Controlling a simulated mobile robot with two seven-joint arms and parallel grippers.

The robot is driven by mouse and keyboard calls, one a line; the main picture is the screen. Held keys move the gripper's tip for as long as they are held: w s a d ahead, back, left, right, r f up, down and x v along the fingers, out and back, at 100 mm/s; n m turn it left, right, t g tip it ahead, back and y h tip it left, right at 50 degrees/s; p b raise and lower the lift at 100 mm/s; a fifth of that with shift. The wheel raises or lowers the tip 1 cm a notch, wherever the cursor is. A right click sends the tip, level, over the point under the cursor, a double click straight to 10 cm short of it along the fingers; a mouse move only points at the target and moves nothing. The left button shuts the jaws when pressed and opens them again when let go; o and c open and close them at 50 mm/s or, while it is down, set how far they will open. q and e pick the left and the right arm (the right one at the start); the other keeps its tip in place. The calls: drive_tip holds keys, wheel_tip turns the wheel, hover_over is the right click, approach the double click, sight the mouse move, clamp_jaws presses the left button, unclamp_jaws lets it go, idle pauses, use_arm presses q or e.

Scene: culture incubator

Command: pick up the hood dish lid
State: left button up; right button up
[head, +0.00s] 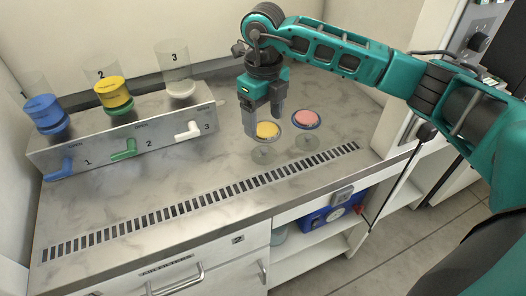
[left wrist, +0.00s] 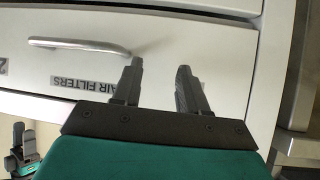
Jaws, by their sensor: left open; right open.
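Two dishes sit on the marbled hood surface, one with yellow contents (head: 268,130) and one with pink contents and a blue rim (head: 306,119). A clear round piece that looks like a lid (head: 262,155) lies just in front of the yellow dish. Another faint clear disc (head: 311,142) lies in front of the pink one. My right gripper (head: 264,124) points down, open and empty, just over the yellow dish; its near finger overlaps the dish's left edge in the picture. Contact cannot be told. My left gripper (left wrist: 160,68) is open and empty before a drawer front.
A numbered block (head: 180,148) with blue, green and white levers and several cups stands at the left. A slotted vent strip (head: 200,206) runs along the front edge. The drawer (left wrist: 60,72) labelled air filters has a bar handle.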

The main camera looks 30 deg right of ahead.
sight(264, 149)
wheel_tip(264, 149, down, 4)
drive_tip(key=shift+r, duration=0.1)
drive_tip(key=shift+f, duration=2.8)
drive_tip(key=c, duration=0.7)
drive_tip(key=shift+o, duration=0.2)
drive_tip(key=shift+r, duration=0.15)
